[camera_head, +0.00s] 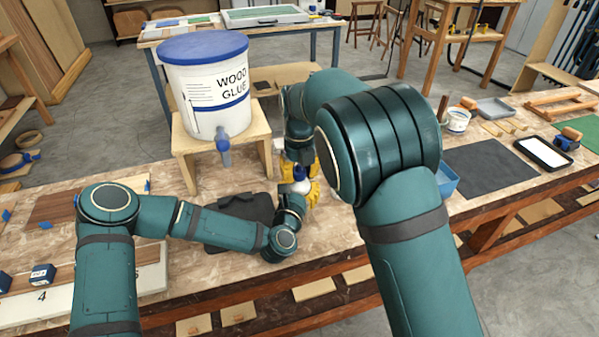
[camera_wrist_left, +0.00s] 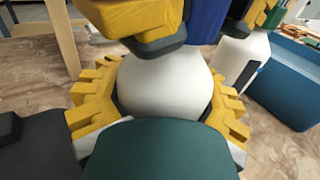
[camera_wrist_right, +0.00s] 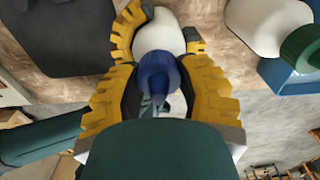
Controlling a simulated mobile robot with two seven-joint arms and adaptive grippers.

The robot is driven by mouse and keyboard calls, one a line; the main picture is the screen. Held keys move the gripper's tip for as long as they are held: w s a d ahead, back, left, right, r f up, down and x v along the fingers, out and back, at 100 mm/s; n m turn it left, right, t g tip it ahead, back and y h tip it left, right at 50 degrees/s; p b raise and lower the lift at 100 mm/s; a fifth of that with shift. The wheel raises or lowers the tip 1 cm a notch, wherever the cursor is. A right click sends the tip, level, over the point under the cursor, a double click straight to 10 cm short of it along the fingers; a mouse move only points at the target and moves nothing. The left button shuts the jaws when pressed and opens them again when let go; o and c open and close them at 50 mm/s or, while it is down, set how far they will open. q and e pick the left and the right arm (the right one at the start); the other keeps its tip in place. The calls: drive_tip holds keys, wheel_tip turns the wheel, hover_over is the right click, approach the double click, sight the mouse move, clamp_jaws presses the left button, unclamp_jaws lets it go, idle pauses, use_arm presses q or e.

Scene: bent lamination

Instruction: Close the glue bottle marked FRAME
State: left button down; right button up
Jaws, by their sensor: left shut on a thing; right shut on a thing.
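A white glue bottle (camera_wrist_left: 165,82) with a blue cap (camera_wrist_right: 158,72) stands on the workbench in front of the wood glue bucket. In the head view, the bottle (camera_head: 302,187) is small and partly covered by my arms. My left gripper (camera_wrist_left: 163,92) is shut around the bottle's white body from the side. My right gripper (camera_wrist_right: 160,85) comes from above, its yellow fingers shut on the blue cap. The cap sits at the bottle's top; how tightly it is seated cannot be told. No FRAME marking shows.
A white bottle with a green cap (camera_wrist_right: 303,46) stands close by, beside a blue bin (camera_wrist_left: 287,82). A wood glue bucket (camera_head: 203,90) stands on a wooden stand (camera_head: 252,140) behind. A dark pad (camera_head: 245,207) lies near my left forearm.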

idle(0.7)
drive_tip(key=o, duration=0.7)
drive_tip(key=shift+r, duration=2.25)
drive_tip(key=shift+c, duration=0.4)
